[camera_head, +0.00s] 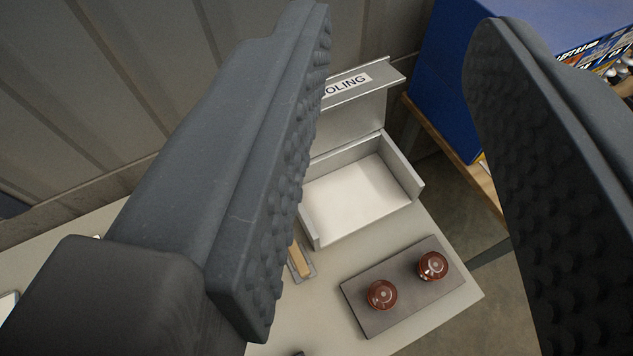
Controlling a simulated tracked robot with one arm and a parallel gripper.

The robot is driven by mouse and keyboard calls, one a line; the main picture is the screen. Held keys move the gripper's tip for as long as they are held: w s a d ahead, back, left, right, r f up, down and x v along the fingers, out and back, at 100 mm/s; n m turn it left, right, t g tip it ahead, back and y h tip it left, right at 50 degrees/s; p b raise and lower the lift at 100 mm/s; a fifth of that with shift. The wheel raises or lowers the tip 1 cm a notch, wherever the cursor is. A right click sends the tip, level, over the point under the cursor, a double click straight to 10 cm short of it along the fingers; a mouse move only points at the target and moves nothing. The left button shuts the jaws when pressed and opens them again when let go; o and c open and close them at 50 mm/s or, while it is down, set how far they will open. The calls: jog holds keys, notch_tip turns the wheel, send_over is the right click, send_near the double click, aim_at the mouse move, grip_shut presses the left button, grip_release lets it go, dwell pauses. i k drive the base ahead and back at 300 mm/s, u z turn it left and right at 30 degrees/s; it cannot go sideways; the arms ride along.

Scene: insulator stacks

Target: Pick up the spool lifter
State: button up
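My gripper (400,25) is open, with its two dark, studded fingers wide apart and nothing between them. I cannot single out the spool lifter for certain. A tan bar (300,260) lies on a small grey base on the table, just right of the left finger, which hides part of it. A small dark object (298,353) is cut off at the bottom edge; I cannot tell what it is. The left finger covers much of the table's left part.
A dark plate (405,285) bears two red-brown insulators (382,294). A blue box (440,75) stands at the back right, a corrugated wall (130,60) behind.

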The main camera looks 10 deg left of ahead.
aim_at(303, 272)
jog(key=u, duration=0.55)
jog(key=k, duration=2)
jog(key=z, duration=0.45)
jog(key=i, duration=1)
jog(key=u, duration=0.05)
